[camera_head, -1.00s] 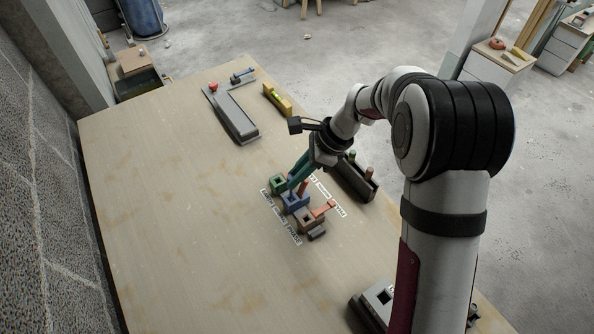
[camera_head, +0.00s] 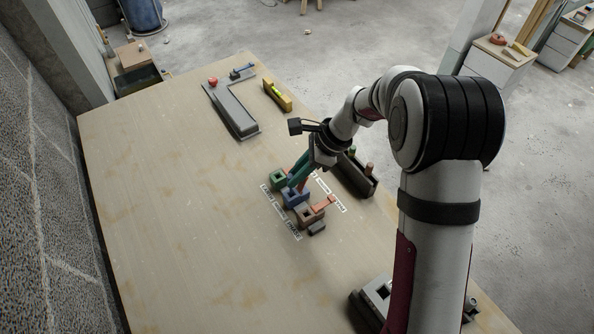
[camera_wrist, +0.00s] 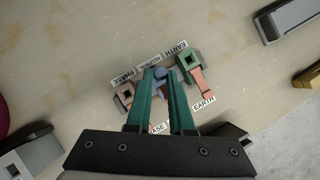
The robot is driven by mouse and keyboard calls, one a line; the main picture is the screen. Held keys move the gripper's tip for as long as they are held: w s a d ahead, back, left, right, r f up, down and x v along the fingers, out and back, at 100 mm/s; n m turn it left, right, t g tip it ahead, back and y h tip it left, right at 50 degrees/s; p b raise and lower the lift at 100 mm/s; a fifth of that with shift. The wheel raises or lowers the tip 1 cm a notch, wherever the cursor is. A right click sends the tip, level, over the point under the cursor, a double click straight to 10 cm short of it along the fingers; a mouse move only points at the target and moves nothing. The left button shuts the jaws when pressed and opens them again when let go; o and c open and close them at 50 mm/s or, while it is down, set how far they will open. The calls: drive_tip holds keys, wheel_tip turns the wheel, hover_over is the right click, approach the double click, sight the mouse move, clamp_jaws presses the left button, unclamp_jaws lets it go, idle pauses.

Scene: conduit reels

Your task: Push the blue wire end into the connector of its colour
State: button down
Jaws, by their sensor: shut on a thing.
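The blue connector (camera_head: 295,198) sits on the table between the green connector (camera_head: 278,178) and the brown connector (camera_head: 306,216). My gripper (camera_head: 292,184), with teal fingers, points down right over the blue connector. In the wrist view, my gripper (camera_wrist: 161,76) is shut on the blue wire end (camera_wrist: 161,72), which shows as a small blue-grey piece between the fingertips. The fingers hide most of the blue connector there. I cannot tell how deep the wire end sits in it. The green connector (camera_wrist: 188,61) and brown connector (camera_wrist: 123,92) flank the fingers.
Copper-coloured stubs (camera_head: 325,204) and printed labels (camera_head: 337,205) lie close around the connectors. A dark holder (camera_head: 352,178) stands just right of my gripper. A grey L-shaped piece (camera_head: 233,112) and a yellow level (camera_head: 278,95) lie farther back. The table's left is clear.

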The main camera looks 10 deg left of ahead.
drive_tip(key=shift+c, duration=2.4)
unclamp_jaws()
wheel_tip(320, 180, up, 7)
